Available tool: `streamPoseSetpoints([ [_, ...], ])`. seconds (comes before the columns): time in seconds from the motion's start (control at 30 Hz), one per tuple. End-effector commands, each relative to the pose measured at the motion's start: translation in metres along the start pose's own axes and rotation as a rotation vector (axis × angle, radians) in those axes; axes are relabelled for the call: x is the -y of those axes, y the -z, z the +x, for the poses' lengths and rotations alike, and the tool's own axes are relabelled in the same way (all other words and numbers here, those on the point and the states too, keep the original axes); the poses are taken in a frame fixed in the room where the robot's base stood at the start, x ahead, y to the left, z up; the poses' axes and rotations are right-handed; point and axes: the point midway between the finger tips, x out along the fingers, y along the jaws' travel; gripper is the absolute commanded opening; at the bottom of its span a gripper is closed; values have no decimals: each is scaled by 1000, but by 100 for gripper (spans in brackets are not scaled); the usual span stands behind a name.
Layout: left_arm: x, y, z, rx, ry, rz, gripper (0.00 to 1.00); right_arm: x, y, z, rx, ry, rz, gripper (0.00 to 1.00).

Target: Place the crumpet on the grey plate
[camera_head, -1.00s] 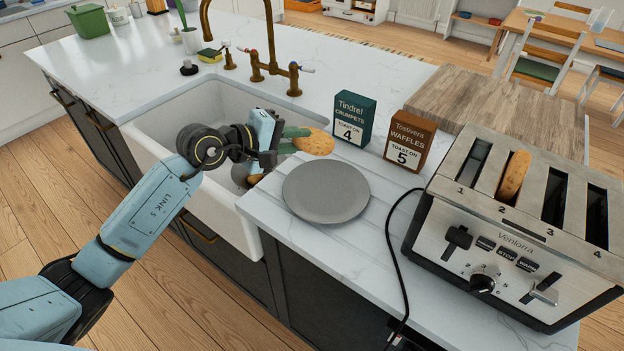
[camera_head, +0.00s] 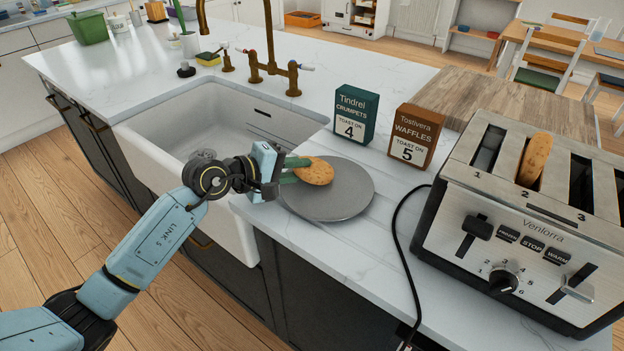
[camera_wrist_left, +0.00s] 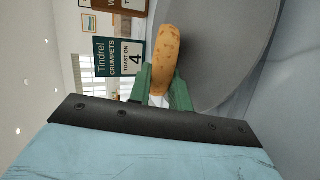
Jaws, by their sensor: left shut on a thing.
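The crumpet (camera_head: 316,171) is a round golden-brown disc, held at its left edge by my left gripper (camera_head: 297,170). The green fingers are shut on it. In the head view it overlaps the upper left part of the grey plate (camera_head: 345,197), which lies flat on the white counter. In the left wrist view the crumpet (camera_wrist_left: 164,55) stands out edge-on from the fingers (camera_wrist_left: 160,90), beside the grey plate (camera_wrist_left: 215,50). Whether the crumpet touches the plate I cannot tell. My right gripper is in neither view.
A toaster (camera_head: 520,235) stands at the right with a brown item (camera_head: 534,160) in slot 2. A green crumpets box (camera_head: 355,117) and a brown waffles box (camera_head: 414,137) stand behind the plate. The sink (camera_head: 205,130) is at the left. A black cable (camera_head: 402,260) runs right of the plate.

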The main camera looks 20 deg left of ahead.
Motion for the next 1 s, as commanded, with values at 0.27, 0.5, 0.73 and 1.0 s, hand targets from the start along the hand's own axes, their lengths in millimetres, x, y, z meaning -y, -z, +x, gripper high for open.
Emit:
streamPoseSetpoints([
  [0.27,0,0,0,0,0,0,27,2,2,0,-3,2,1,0],
  [0.5,0,0,0,0,0,1,34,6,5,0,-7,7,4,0],
  [0.73,0,1,-14,-2,2,3,34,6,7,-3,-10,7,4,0],
  [1.0,0,1,-47,-2,3,3,34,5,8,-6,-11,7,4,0],
])
